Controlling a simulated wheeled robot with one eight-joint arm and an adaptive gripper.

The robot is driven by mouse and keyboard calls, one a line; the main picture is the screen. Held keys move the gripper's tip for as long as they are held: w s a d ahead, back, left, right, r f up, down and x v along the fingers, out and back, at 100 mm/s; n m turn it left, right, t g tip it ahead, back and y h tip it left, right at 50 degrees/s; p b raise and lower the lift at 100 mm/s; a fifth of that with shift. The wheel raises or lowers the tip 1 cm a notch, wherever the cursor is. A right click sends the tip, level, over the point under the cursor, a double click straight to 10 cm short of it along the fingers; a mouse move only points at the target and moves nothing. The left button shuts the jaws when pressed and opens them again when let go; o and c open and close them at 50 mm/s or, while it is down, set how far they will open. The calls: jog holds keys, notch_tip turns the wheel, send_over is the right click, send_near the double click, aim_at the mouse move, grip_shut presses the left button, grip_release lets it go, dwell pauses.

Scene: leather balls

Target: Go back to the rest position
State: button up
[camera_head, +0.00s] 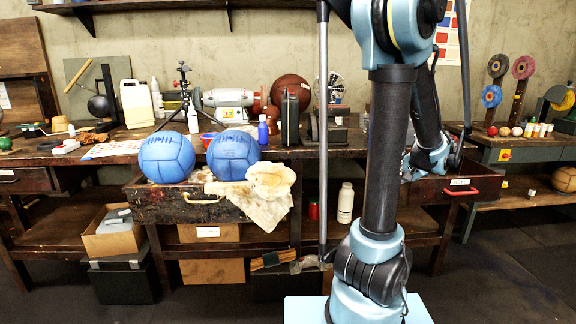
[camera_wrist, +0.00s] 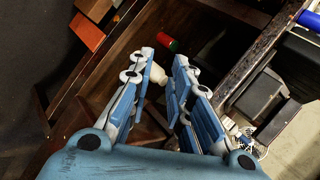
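My arm's wrist part (camera_head: 430,158) shows in the head view beside the bench, to the right of my column, over the right-hand drawer area. The fingers there are hidden or too small to make out. In the wrist view my gripper (camera_wrist: 164,60) has its two blue fingers apart, with a gap between them and nothing held. A white bottle (camera_wrist: 157,88) shows between and beyond the fingers, on the lower shelf. Two blue leather balls, the left ball (camera_head: 166,157) and the right ball (camera_head: 233,155), sit side by side at the open left drawer, away from my arm.
The workbench (camera_head: 330,147) carries a brown ball (camera_head: 290,92), a grinder and a black case. A cloth (camera_head: 262,195) hangs over the left drawer (camera_head: 165,208). The right drawer (camera_head: 465,190) stands open. Floor at right is clear.

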jog(key=s+a+f+n+g+h, duration=0.1)
jog(key=s+a+n+g, duration=0.1)
jog(key=s+a, duration=0.4)
jog(key=s+a+f+n+g, duration=0.1)
jog(key=s+a+n+g, duration=0.2)
jog(key=a, duration=0.6)
jog(key=s+a+f+n+h, duration=0.1)
jog(key=s+f+n+h, duration=0.1)
jog(key=s, duration=0.5)
jog(key=s+a+f+n+h, duration=0.2)
jog(key=s+f+n, duration=0.1)
jog(key=s, duration=0.5)
jog(key=shift+a, duration=0.15)
